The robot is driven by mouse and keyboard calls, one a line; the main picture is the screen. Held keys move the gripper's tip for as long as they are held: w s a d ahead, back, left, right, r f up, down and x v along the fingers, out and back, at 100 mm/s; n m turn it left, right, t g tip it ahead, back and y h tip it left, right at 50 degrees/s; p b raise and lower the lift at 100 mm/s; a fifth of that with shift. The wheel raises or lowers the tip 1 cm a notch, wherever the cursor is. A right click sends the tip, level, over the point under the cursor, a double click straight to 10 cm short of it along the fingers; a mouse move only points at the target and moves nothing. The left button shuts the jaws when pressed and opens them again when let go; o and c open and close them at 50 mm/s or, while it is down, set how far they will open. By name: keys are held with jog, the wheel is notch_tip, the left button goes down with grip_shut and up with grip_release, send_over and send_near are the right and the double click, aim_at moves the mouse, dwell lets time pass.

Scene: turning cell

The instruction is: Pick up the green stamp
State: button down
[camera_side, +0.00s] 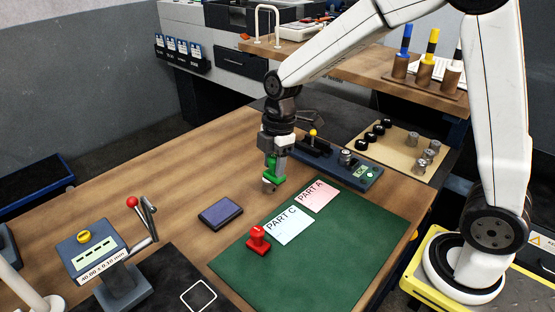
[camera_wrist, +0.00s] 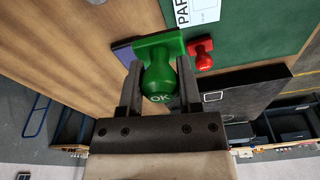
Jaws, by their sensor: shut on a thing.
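The green stamp (camera_side: 273,178) is between the fingers of my gripper (camera_side: 271,177), above the wooden table near the green mat's back edge. In the wrist view the green stamp (camera_wrist: 158,75) shows its round knob marked "OK" between the two fingers, with its square base beyond them. My gripper (camera_wrist: 157,85) is shut on the knob. In the side view the fingers partly hide the stamp, and I cannot tell exactly how high it is above the table.
A red stamp (camera_side: 258,239) stands on the green mat (camera_side: 330,245) beside cards marked PART C (camera_side: 288,224) and PART A (camera_side: 315,195). A dark ink pad (camera_side: 220,212) lies on the wooden table. A gauge (camera_side: 344,160) stands behind my gripper. Bare wood lies to the left.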

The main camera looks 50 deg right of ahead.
jog(key=s+r, duration=0.2)
jog(key=s, duration=0.3)
jog(key=shift+s+d+r, duration=0.2)
jog(key=shift+s, duration=0.05)
dwell(0.4)
jog(key=c, duration=1)
grip_release()
jog(key=c, duration=0.3)
jog(key=o, duration=0.3)
jog(key=shift+c, duration=1.3)
jog(key=w+a+f, duration=0.4)
jog(key=w+a, duration=0.6)
jog(key=w, duration=0.4)
jog(key=shift+w+a+f, duration=0.15)
jog(key=shift+w, duration=0.05)
